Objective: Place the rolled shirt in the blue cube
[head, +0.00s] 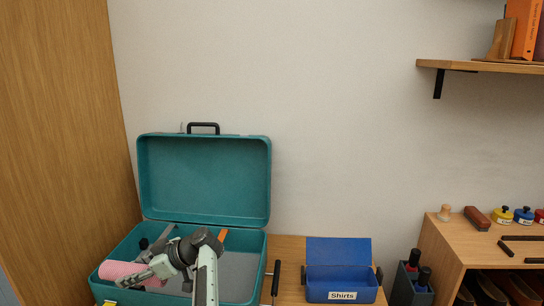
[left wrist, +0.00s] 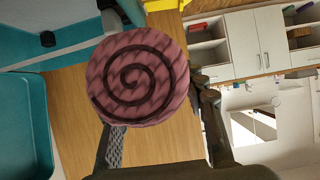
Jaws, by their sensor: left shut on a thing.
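The rolled shirt is a pink roll (head: 120,271) at the left of the open teal suitcase in the head view. Its round end with a dark spiral (left wrist: 138,78) fills the middle of the left wrist view. My left gripper (head: 144,277) is shut on the rolled shirt, with a finger on either side of it. I cannot tell how far the shirt is above the suitcase floor. The blue cube (head: 343,282) is a blue box labelled "Shirts" with its lid up, right of the suitcase. My right gripper is not in view.
The teal suitcase (head: 204,178) stands open with its lid against the wall. A dark holder with bottles (head: 409,284) is right of the blue cube. A wooden cabinet (head: 448,246) with small jars and brushes stands at the right, below a wall shelf (head: 485,66).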

